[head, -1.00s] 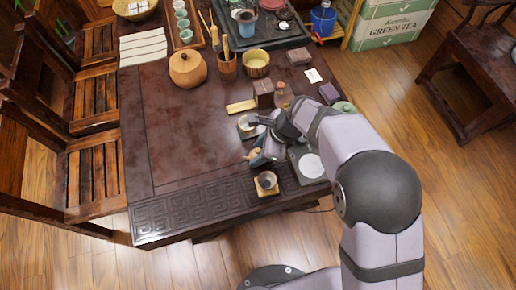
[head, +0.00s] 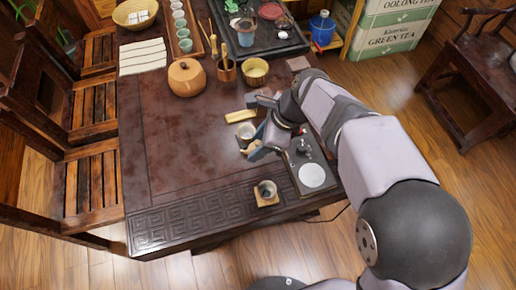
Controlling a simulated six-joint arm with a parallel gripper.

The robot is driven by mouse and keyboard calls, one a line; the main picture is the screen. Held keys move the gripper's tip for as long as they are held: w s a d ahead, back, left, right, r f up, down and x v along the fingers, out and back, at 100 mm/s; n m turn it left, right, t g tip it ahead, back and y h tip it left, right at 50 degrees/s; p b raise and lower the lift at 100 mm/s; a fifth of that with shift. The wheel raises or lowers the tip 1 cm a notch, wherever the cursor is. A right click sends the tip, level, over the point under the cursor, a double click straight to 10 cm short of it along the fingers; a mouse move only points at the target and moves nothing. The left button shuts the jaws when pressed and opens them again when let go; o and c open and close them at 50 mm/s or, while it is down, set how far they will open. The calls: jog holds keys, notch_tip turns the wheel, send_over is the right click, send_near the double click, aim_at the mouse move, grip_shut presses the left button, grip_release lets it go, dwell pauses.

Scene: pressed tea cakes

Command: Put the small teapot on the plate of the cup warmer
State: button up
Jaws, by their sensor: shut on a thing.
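The cup warmer (head: 296,172) is a dark flat unit at the table's right edge, to the right of and below my gripper in the picture. Its round white plate (head: 312,176) is bare. A small dark object (head: 304,147) shows at the warmer's far end, close to my arm.
A pale cup (head: 246,131) stands just beyond the teapot. A grey cup on a wooden coaster (head: 267,200) stands left of the warmer. A tan wooden piece (head: 240,116) lies farther back.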

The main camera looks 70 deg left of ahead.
jog(key=w+d+r+m+y+p, duration=0.1)
jog(key=w+r, duration=0.1)
jog(key=w, duration=0.4)
jog(key=w+d+r+m+p, duration=0.1)
jog(key=w+r+m, duration=0.1)
jog(key=w, duration=0.4)
jog(key=n+h, duration=0.1)
jog(key=n, duration=0.3)
send_over(306, 175)
jog(key=w, duration=0.2)
jog(key=shift+s+d+f, duration=0.15)
jog(key=shift+d, duration=0.15)
jog(key=shift+f+p, duration=1)
jog(key=shift+f, duration=4.05)
jog(key=shift+f, duration=0.15)
jog(key=o, duration=1.1)
